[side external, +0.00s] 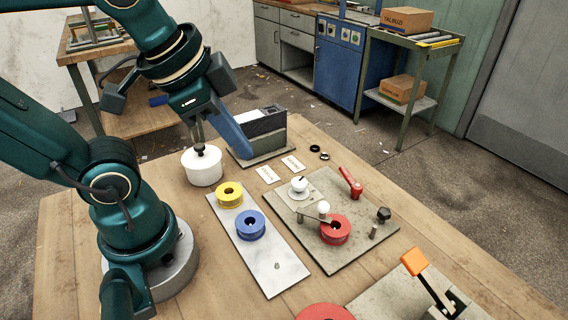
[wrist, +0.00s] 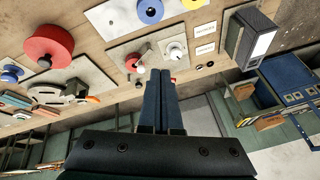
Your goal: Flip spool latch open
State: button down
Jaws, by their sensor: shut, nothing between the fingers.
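The red spool (side external: 335,230) sits on a grey feeder board (side external: 300,240). A flat metal latch bar (side external: 308,215) with a white ball knob (side external: 323,207) reaches to the spool and lies at its upper edge. In the wrist view the red spool (wrist: 132,62) and the white ball knob (wrist: 140,69) show small beyond the fingertips. My gripper (side external: 246,155) has long blue fingers, pressed together and empty. It hangs high above the table, up and left of the latch and apart from it. In the wrist view my gripper (wrist: 155,76) points toward the board.
A white dial (side external: 299,186), a red lever (side external: 350,182) and a black knob (side external: 384,214) stand on the board. A plate holds yellow (side external: 230,194) and blue (side external: 251,225) spools. A white canister (side external: 203,167) and grey box (side external: 262,128) stand behind. An orange-handled lever (side external: 415,262) is front right.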

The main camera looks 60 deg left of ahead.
jog(key=w+d+r+m+g, duration=0.25)
jog(key=w+d+m, duration=0.3)
jog(key=m, duration=0.65)
jog(key=w+d+f+m+g+y, duration=0.1)
jog(key=w+d+f+m+y, duration=0.1)
jog(key=d+f+m, duration=0.4)
jog(key=d, duration=0.3)
jog(key=shift+g, duration=0.25)
jog(key=x, duration=0.9)
jog(key=shift+a+f, duration=0.1)
jog(key=shift+f, duration=0.05)
jog(key=a, duration=0.1)
jog(key=w+a, duration=0.1)
jog(key=shift+w+a, duration=0.15)
jog(key=shift+a, duration=0.2)
jog(key=shift+w+a, duration=0.2)
jog(key=shift+a, duration=0.3)
